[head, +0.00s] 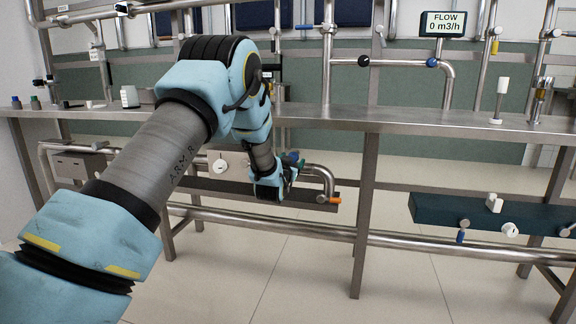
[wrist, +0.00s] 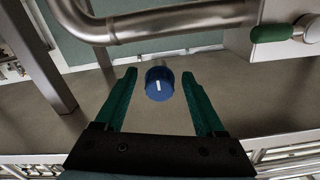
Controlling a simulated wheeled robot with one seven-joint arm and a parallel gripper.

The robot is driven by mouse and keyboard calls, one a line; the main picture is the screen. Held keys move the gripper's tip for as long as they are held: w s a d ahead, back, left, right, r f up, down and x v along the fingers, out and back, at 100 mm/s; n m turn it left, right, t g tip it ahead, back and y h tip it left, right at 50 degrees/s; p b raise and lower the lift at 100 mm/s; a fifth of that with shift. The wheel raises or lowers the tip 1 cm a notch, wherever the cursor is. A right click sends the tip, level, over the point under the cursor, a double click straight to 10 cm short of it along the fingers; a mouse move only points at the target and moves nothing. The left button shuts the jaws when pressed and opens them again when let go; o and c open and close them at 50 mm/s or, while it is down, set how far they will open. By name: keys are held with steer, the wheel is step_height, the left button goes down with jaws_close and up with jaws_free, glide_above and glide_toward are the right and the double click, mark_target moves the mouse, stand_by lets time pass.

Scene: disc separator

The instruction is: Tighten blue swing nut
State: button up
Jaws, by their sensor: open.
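The blue swing nut (wrist: 160,84) shows in the wrist view as a round blue knob with a small white mark on its face. My gripper (wrist: 159,75) is open, with one dark green finger on each side of the nut. Gaps show between the nut and both fingers, and the nut appears in line with the space between the fingertips. I cannot tell the depth between them exactly. In the head view my gripper (head: 291,170) is low behind the bench edge, by the bent pipe, and my arm and fingers largely hide the nut there.
A steel pipe (wrist: 180,22) crosses above the nut in the wrist view. A green handle (wrist: 272,33) sits at upper right. In the head view an orange-tipped valve (head: 335,200) is right of my gripper, below the steel bench (head: 400,120). The flow display (head: 443,24) reads 0 m3/h.

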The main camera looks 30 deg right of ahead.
steer(key=v, duration=0.7)
steer(key=shift+p, duration=0.35)
steer(key=a+f+n+g+y, duration=0.1)
steer(key=a+n+g+y, duration=0.2)
steer(key=a, duration=1)
steer(key=a+f+n+g+y, duration=0.15)
steer(key=a+y, duration=0.35)
steer(key=a, duration=0.8)
steer(key=s+a+f+n+g+y, duration=0.2)
steer(key=s+a+n+g+y, duration=0.35)
steer(key=s+a, duration=1.6)
step_height(320, 180, up, 33)
steer(key=g+h+p, duration=0.1)
steer(key=p, duration=3.1)
steer(key=shift+d+f+g, duration=0.15)
steer(key=shift+d+g, duration=0.15)
steer(key=shift+h, duration=0.25)
